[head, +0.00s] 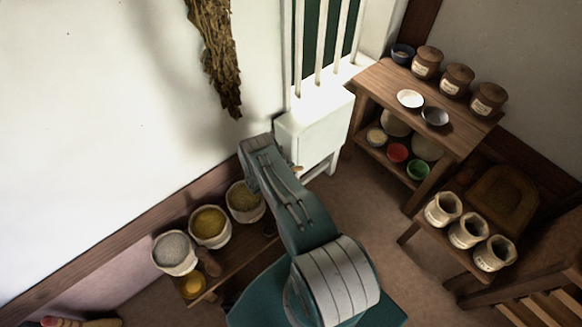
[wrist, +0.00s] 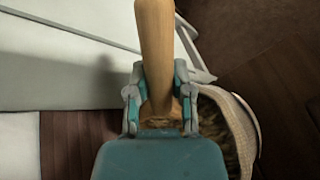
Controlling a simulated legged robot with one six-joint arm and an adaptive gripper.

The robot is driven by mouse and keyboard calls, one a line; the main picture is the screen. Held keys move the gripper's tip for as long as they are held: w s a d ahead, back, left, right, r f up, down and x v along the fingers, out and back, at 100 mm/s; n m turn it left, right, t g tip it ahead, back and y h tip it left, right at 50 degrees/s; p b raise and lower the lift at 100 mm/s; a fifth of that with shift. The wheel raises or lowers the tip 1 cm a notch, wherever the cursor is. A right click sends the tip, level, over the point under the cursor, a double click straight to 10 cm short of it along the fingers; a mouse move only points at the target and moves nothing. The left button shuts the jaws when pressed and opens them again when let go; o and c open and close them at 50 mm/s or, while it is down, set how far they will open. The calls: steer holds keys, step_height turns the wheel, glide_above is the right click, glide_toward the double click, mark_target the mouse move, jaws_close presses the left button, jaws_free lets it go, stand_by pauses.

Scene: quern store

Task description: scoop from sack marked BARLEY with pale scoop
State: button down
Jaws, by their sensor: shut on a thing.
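A pale sack (wrist: 246,125) with brownish grain shows right beside and beneath my gripper; I cannot tell whether what I hold touches the grain. In the head view three open sacks stand in a row: one with grey contents (head: 174,252), one with yellow grain (head: 210,228) and one with golden-brown grain (head: 244,202), partly behind my arm. No BARLEY marking is readable. My gripper is hidden there behind my arm.
A white cabinet (head: 310,135) stands close beyond my arm. Shelves (head: 440,130) with jars and bowls, and a table with small sacks (head: 467,231), are right.

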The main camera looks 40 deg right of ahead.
steer(key=f+y, duration=0.1)
steer(key=y, duration=0.1)
steer(key=a+f+y, duration=0.1)
steer(key=y, duration=0.1)
steer(key=shift+a, duration=0.1)
steer(key=y, duration=0.1)
steer(key=d+y, duration=0.1)
steer(key=y, duration=0.1)
steer(key=shift+s+f, duration=0.1)
steer(key=shift+f+y, duration=0.1)
steer(key=shift+y, duration=0.9)
steer(key=shift+s+d+y, duration=0.1)
steer(key=shift+y, duration=1.7)
steer(key=shift+w+r, duration=0.2)
steer(key=shift+r, duration=2.65)
